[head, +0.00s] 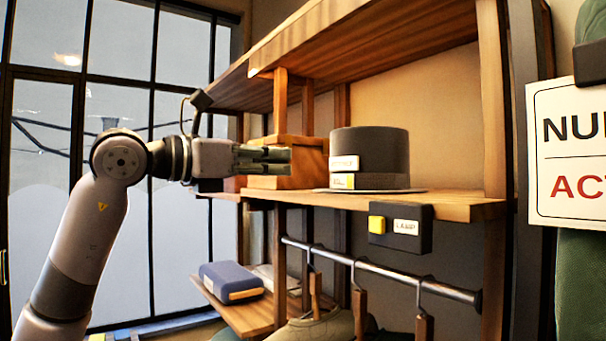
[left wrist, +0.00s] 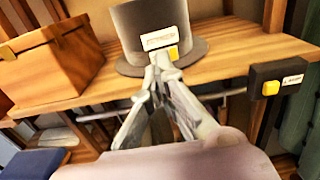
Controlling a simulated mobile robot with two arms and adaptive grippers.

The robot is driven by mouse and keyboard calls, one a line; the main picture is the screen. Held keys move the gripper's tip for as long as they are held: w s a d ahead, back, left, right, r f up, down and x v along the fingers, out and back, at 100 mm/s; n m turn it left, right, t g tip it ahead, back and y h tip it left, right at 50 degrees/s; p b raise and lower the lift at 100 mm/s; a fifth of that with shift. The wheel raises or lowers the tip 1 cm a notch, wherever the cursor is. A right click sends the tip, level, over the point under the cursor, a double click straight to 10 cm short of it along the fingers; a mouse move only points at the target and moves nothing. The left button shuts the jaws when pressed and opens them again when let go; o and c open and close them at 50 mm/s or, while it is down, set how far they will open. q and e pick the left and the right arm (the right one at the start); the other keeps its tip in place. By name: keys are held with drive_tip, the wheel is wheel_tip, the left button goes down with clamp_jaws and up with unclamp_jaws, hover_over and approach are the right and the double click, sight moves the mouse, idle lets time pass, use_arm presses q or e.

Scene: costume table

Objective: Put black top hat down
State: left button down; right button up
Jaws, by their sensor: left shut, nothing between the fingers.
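The black top hat (head: 374,152) stands upright, brim down, on the wooden shelf (head: 465,206) in the head view. White and yellow labels show on its front. It also shows in the left wrist view (left wrist: 150,22), on the shelf beyond the fingers. My left gripper (head: 288,160) is shut and empty, just left of the hat, at crown height. In the left wrist view its closed fingertips (left wrist: 162,62) overlap the hat's label and brim; I cannot tell whether they touch it. My right gripper is not in view.
A wooden box (head: 300,150) stands on the shelf left of the hat. A dark box with a yellow button (head: 400,228) hangs on the shelf's front edge. Below are a clothes rail (head: 380,270) and a blue case (head: 232,281). A sign (head: 570,152) is at right.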

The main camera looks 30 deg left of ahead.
use_arm(q)
drive_tip(key=shift+v, duration=1.2)
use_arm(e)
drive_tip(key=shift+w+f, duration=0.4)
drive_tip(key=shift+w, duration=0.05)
use_arm(q)
drive_tip(key=shift+a, duration=0.1)
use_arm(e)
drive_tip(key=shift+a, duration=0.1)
